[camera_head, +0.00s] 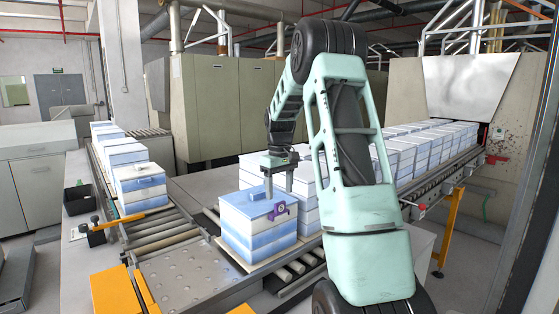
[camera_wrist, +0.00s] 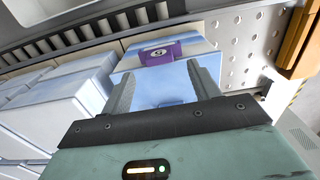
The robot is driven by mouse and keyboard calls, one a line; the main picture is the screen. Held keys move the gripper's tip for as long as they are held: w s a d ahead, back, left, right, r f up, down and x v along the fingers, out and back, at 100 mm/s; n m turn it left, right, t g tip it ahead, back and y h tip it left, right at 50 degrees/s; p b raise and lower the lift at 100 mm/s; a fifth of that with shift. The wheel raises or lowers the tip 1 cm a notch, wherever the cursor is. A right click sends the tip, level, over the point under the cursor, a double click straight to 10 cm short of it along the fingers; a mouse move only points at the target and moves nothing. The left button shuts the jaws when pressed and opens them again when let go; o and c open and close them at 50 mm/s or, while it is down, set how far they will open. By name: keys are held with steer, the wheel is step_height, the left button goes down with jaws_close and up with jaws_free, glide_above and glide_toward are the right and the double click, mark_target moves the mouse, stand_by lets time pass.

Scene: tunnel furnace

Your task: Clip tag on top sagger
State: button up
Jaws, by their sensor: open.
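A stack of blue and white saggers (camera_head: 258,238) stands at the near end of the right-hand rows. A purple tag (camera_head: 279,211) with a white round mark sits at the upper edge of the top sagger, on its right-hand face in the head view. In the wrist view the tag (camera_wrist: 161,53) lies just beyond the fingertips, over the edge of the light-blue lid (camera_wrist: 160,88). My gripper (camera_head: 279,190) points down over the lid. Its fingers (camera_wrist: 160,72) are apart, with nothing held between them. Whether the fingertips touch the lid I cannot tell.
More sagger rows (camera_head: 420,145) extend back along the right conveyor. Another line of blue-white saggers (camera_head: 138,182) stands on the left conveyor. Bare rollers (camera_head: 165,235) and a perforated metal plate (camera_head: 178,280) lie left of the stack. Orange parts (camera_head: 112,290) stand at the front left.

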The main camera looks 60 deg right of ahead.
step_height(320, 180, up, 12)
steer(key=b, duration=0.1)
steer(key=shift+r, duration=0.1)
stand_by(0.4)
steer(key=w+a+f+n, duration=0.2)
steer(key=a+f, duration=0.1)
steer(key=a, duration=0.8)
steer(key=w+a+f+n, duration=0.1)
steer(key=w+a+f, duration=0.1)
steer(key=a, duration=0.9)
steer(key=w+a+f+n, duration=0.2)
steer(key=a+f, duration=0.1)
steer(key=a, duration=0.8)
steer(key=s+a+f+n+y+b, duration=0.1)
steer(key=s+a, duration=0.1)
steer(key=a, duration=0.3)
steer(key=s+a+f+n, duration=0.1)
steer(key=s+a+f, duration=0.15)
steer(key=a, duration=0.35)
steer(key=s+a+f+n, duration=0.1)
steer(key=s+a+f, duration=0.1)
steer(key=s, duration=0.4)
steer(key=s+a+f+n, duration=0.1)
steer(key=s+a+f, duration=0.1)
steer(key=s+a, duration=0.3)
steer(key=s+a+f+n, duration=0.2)
steer(key=s+a+f, duration=0.1)
steer(key=s, duration=0.6)
steer(key=shift+s+a, duration=0.25)
steer(key=shift+a, duration=0.35)
